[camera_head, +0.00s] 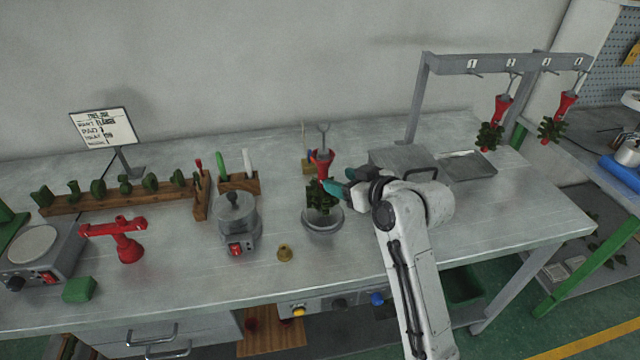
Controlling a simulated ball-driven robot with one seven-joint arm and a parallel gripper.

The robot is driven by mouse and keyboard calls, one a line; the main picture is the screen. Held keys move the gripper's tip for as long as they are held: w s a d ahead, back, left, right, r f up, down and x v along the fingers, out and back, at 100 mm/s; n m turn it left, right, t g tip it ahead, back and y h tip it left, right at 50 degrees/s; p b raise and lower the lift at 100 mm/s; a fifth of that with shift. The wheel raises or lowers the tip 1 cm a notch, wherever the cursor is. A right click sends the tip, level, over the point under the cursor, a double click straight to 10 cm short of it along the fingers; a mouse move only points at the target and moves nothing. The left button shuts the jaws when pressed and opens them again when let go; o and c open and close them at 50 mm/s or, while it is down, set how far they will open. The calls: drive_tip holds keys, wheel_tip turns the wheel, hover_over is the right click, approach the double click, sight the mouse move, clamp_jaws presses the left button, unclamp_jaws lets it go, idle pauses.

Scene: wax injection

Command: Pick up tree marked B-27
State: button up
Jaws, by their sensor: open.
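A wax tree with a red sprue cone (323,162) and dark green pieces stands upright over a round metal base (322,218) in the middle of the bench. A grey hook shows above its cone. Two similar trees, one at the left (491,130) and one at the right (556,122), hang from the grey rack (500,63) at the back right. No B-27 marking is readable on any tree. My gripper (336,183), with teal fingertips, is open at the right side of the middle tree, near its green pieces. Whether it touches the tree, I cannot tell.
A lidded metal pot (237,215) and a small brass piece (285,253) stand left of the tree. A red stand (126,240) and a wooden rack of green pieces (115,195) are farther left. A grey box (402,160) and a flat tray (468,166) lie behind my arm.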

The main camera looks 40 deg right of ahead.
sight(326, 172)
drive_tip(key=x, duration=0.2)
drive_tip(key=shift+w+f, duration=0.1)
drive_tip(key=shift+w, duration=0.25)
drive_tip(key=w, duration=0.1)
drive_tip(key=w+p, duration=0.1)
drive_tip(key=w, duration=0.1)
drive_tip(key=shift+w+d+f+p, duration=0.25)
drive_tip(key=shift+w+d+p, duration=0.05)
drive_tip(key=shift+w+d, duration=0.05)
drive_tip(key=shift+w+d+f, duration=0.1)
drive_tip(key=shift+w+f, duration=0.25)
drive_tip(key=shift+w, duration=0.3)
clamp_jaws()
